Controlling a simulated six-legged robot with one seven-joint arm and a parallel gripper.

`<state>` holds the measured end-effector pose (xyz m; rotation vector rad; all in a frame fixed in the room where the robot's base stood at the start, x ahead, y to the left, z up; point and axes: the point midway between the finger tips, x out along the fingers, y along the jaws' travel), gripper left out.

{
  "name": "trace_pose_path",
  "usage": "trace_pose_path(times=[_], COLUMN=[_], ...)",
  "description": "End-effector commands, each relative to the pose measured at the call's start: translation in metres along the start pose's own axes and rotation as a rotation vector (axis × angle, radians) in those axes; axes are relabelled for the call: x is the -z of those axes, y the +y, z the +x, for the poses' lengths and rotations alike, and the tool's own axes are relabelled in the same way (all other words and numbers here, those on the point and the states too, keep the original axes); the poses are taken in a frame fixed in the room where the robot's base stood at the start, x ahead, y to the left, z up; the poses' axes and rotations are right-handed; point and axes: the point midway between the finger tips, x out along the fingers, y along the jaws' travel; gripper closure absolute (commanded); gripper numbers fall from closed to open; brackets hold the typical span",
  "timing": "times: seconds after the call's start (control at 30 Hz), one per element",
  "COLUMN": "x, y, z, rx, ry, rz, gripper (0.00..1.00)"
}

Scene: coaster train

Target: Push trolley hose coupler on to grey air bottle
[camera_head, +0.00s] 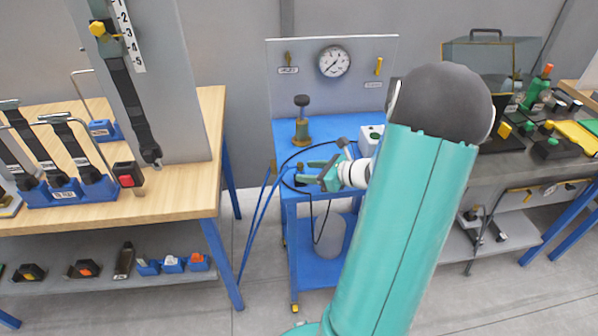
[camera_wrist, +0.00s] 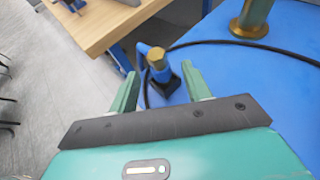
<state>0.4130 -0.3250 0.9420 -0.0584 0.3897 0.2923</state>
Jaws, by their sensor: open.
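In the wrist view, the hose coupler (camera_wrist: 156,60), which looks like a brass hex piece on a blue body with a dark block at its foot, stands at the edge of the blue trolley top (camera_wrist: 215,70). My gripper (camera_wrist: 160,82) is open, with one green finger on each side of the coupler's lower end; I cannot tell if they touch it. In the head view my gripper (camera_head: 315,175) is over the left side of the trolley. A grey cylinder, probably the air bottle (camera_head: 334,236), stands on the trolley's lower shelf, partly hidden by my arm. A black hose (camera_wrist: 235,43) curves across the top.
A gauge panel (camera_head: 333,85) rises behind the trolley. A green and brass fitting with a black knob (camera_head: 302,122) stands on the trolley top. A wooden bench (camera_head: 205,150) is close on the left; a dark bench (camera_head: 500,165) is on the right.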

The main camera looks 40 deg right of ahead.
Motion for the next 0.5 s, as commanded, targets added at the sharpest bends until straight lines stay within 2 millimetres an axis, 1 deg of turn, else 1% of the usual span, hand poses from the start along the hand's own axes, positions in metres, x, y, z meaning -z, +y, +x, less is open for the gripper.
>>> trace_pose_path(times=[0.1,0.2,0.3,0.47,0.5], x=[0.000,0.000,0.000,0.000,0.000], y=[0.000,0.000,0.000,-0.001,-0.001], z=[0.020,0.033,0.038,0.038,0.038], rx=[-0.004,-0.004,-0.002,-0.001,-0.001], ry=[-0.001,0.000,-0.001,0.000,0.000], rz=[0.002,0.000,0.000,0.000,0.000], gripper=[0.52,0.52,0.52,0.52,0.57])
